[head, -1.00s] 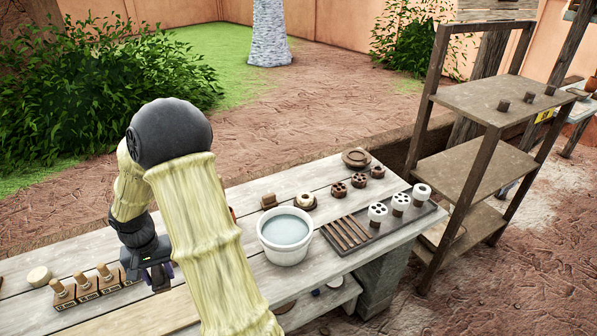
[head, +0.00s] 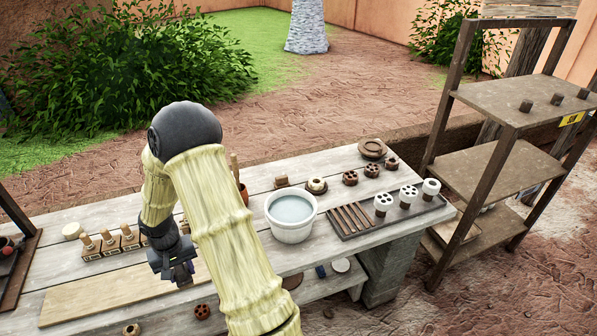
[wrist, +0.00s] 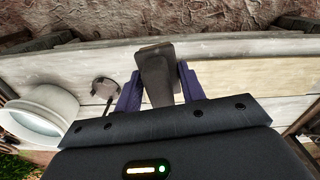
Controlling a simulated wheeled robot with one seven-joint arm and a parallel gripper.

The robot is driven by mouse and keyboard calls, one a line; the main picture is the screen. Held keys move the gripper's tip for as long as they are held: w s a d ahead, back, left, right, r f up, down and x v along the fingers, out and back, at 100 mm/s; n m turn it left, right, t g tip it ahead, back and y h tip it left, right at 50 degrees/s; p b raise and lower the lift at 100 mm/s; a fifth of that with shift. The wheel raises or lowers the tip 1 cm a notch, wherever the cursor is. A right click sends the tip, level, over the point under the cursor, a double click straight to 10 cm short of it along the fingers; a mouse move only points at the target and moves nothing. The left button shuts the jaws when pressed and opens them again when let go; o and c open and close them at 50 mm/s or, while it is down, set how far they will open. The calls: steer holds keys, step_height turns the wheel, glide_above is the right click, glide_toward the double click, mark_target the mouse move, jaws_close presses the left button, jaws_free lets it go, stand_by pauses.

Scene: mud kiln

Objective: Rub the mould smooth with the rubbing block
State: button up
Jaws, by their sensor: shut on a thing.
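My gripper (head: 178,274) hangs over the workbench, near the pale board. In the wrist view my gripper (wrist: 157,90) is shut on a dark, tapered block (wrist: 155,72) between its purple fingers. It looks like the rubbing block, but its name cannot be confirmed. In the head view the held block is not clearly visible. I cannot tell for sure which thing is the mould.
The workbench holds a pale board (head: 100,298), several wooden-handled pieces (head: 110,242), a white bucket (head: 291,232) of water, a dark tray (head: 400,216) with sticks and white cylinders, and several brown pieces (head: 350,178). A shelf rack (head: 490,170) stands at the right. The board is bare.

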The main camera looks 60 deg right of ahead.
steer(key=a+f+n+b, duration=0.2)
steer(key=a+f+b, duration=0.2)
steer(key=f, duration=0.6)
steer(key=a+f+n+b, duration=0.3)
steer(key=a+f+b, duration=0.2)
steer(key=f, duration=0.6)
steer(key=shift+s+b, duration=0.3)
steer(key=shift+b, duration=0.2)
steer(key=shift+a, duration=0.1)
